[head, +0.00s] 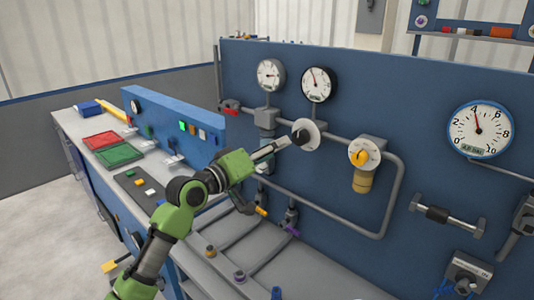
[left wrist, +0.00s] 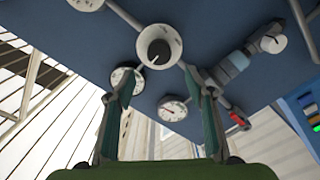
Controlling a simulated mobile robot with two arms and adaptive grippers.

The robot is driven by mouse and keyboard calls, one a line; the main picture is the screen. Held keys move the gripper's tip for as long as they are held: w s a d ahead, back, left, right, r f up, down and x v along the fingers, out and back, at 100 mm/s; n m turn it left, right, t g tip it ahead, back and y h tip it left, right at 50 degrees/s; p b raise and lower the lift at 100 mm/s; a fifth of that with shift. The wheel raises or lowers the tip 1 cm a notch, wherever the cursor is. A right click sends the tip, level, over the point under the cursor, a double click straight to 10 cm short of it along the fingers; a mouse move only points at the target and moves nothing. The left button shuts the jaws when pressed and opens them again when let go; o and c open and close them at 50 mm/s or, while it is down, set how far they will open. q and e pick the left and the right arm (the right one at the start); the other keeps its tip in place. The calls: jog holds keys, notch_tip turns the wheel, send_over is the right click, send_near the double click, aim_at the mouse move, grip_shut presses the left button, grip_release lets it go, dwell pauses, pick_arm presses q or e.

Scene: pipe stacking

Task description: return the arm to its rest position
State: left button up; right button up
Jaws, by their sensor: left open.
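My left arm, green and black, comes up from the lower left in the head view, and its gripper (head: 276,150) is held out toward the blue panel (head: 400,100). The fingers end close to a round white dial with a black knob (head: 304,134). In the left wrist view the two fingers (left wrist: 156,82) are spread apart with nothing held between them. The black knob (left wrist: 157,50) shows just beyond the tips; I cannot tell whether they touch it. My right gripper is not in view.
Pipes (head: 330,212) and gauges (head: 317,84) are fixed to the panel around the gripper. A yellow-knobbed valve (head: 361,156) is to its right. A bench with red (head: 100,139) and green (head: 119,154) trays stands at left. Open floor (head: 50,220) lies at the far left.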

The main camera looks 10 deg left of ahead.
pick_arm(q)
jog(key=shift+v, duration=1)
